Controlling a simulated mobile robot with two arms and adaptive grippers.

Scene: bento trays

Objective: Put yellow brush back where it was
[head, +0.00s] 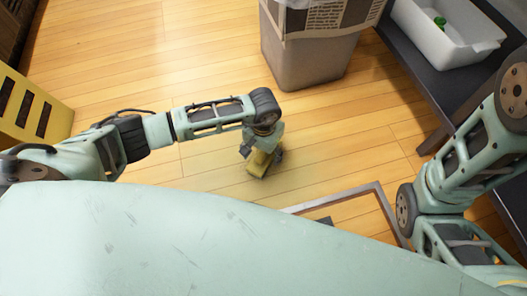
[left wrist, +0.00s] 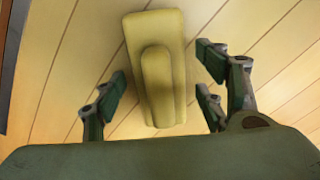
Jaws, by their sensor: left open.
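The yellow brush (left wrist: 160,70) lies on the wooden floor in the left wrist view, with a raised long handle along its middle. In the head view the brush (head: 259,163) shows below the end of my left arm, partly covered by the gripper. My left gripper (left wrist: 165,90) is open, with its fingers on both sides of the brush and visible gaps between them. The left gripper also shows in the head view (head: 262,148), pointing down. My right arm comes in at the right of the head view, but its gripper is not visible.
A grey bin (head: 308,62) with newspaper around its rim stands beyond the brush. A dark bench (head: 436,72) at the right carries a white tub (head: 455,50) with a green item inside. A yellow slotted object (head: 32,108) stands at the left. A grey frame (head: 378,196) lies on the floor.

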